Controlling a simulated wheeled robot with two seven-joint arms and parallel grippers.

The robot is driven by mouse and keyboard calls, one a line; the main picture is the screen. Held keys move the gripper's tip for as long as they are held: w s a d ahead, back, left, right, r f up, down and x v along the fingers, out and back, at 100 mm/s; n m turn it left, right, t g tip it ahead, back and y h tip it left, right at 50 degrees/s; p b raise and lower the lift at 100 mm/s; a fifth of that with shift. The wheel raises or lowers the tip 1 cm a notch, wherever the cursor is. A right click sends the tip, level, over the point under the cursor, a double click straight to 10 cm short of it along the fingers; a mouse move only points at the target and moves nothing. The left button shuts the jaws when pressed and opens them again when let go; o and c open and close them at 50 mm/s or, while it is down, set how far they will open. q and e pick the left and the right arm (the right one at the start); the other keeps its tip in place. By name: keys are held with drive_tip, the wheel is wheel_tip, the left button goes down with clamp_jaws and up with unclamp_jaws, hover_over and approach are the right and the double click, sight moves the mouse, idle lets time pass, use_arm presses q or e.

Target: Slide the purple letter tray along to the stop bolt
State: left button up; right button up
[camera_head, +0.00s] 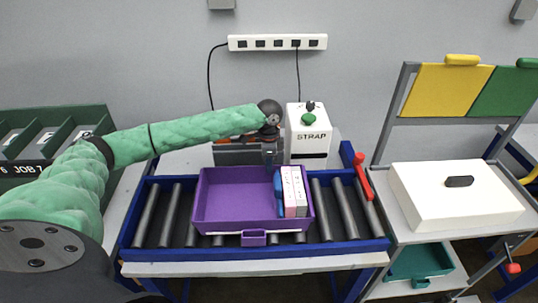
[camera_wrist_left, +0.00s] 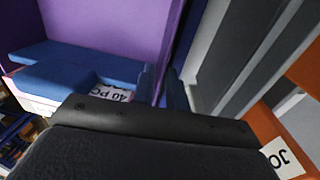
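The purple letter tray (camera_head: 235,190) sits on the rollers of a blue-framed conveyor, right of its left end. Pink and white packs (camera_head: 294,190) and a blue item stand in its right part. My left gripper (camera_head: 271,163) reaches down at the tray's back wall, left of the packs. In the left wrist view its fingers (camera_wrist_left: 164,88) lie close on both sides of the purple wall (camera_wrist_left: 110,30) and appear shut on it. A red-handled part (camera_head: 362,176), perhaps the stop bolt, is at the conveyor's right, apart from the tray. My right gripper is not in view.
Bare rollers (camera_head: 344,208) lie between the tray and the conveyor's right end. A white STRAP machine (camera_head: 308,140) stands behind. A white lidded box (camera_head: 455,195) is on the right-hand stand. Green bins (camera_head: 50,135) are at the left.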

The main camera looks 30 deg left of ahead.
sight(269, 182)
use_arm(q)
drive_tip(key=shift+s+d+f+p, duration=0.15)
drive_tip(key=shift+f+p, duration=0.35)
drive_tip(key=shift+f, duration=1.6)
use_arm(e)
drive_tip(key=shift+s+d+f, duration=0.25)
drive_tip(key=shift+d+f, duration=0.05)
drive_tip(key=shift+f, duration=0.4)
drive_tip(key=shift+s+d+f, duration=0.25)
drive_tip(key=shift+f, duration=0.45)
use_arm(q)
clamp_jaws()
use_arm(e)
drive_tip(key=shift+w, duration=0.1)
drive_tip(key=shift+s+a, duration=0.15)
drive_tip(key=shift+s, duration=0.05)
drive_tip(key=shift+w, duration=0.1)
